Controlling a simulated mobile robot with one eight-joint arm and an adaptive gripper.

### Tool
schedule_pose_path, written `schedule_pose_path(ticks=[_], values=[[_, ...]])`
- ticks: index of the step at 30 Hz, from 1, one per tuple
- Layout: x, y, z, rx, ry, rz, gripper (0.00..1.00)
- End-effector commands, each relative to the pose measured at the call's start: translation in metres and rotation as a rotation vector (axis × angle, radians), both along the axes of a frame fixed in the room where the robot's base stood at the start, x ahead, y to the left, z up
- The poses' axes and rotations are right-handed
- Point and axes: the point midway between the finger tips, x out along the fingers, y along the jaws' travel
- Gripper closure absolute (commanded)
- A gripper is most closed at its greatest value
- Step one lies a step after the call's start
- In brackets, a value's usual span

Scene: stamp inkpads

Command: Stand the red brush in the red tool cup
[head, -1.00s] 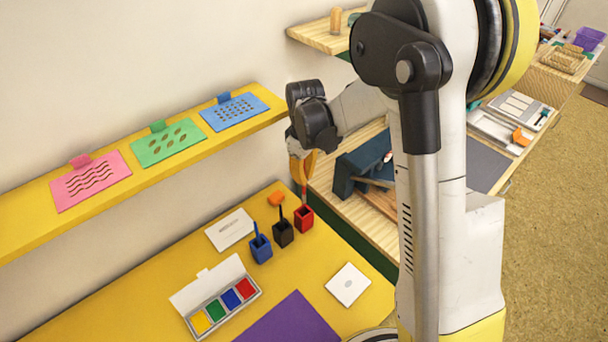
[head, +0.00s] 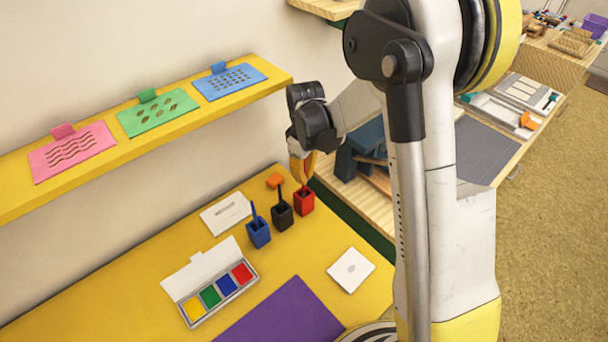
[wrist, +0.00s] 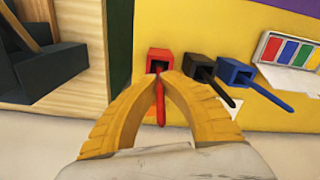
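The red tool cup (head: 304,204) stands on the yellow desk at the right end of a row of cups. In the wrist view the red cup (wrist: 158,62) is just beyond my fingertips, its dark opening facing me. My gripper (head: 302,180) is directly above the cup, pointing down. In the wrist view its yellow fingers (wrist: 160,76) close in on the red brush (wrist: 161,105), which shows between them. The brush's far end is at the cup's opening; the fingertips partly hide how deep it sits.
A black cup (head: 282,215) and a blue cup (head: 258,232), each with a brush, stand close to the left. An orange block (head: 275,180) and a white card (head: 226,213) lie nearby. A shelf (head: 105,158) with stencils is on the wall.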

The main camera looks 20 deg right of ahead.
Motion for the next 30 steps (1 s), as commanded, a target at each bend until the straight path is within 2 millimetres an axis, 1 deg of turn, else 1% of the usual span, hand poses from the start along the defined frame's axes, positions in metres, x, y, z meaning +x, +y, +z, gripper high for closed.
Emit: schedule_pose_path(ticks=[3, 11, 12, 13, 14, 24, 26, 29, 30], values=[[0.0, 0.0, -0.005, 0.0, 0.0, 0.0, 1.0], [0.0, 0.0, -0.004, 0.0, 0.0, 0.0, 1.0], [0.0, 0.0, -0.004, 0.0, 0.0, 0.0, 0.84], [0.0, 0.0, -0.004, 0.0, 0.0, 0.0, 0.75], [0.0, 0.0, -0.004, 0.0, 0.0, 0.0, 0.69], [0.0, 0.0, -0.001, 0.0, 0.0, 0.0, 0.69], [0.0, 0.0, 0.004, 0.0, 0.0, 0.0, 0.69], [0.0, 0.0, 0.02, 0.0, 0.0, 0.0, 0.69], [0.0, 0.0, 0.029, 0.0, 0.0, 0.0, 0.69]])
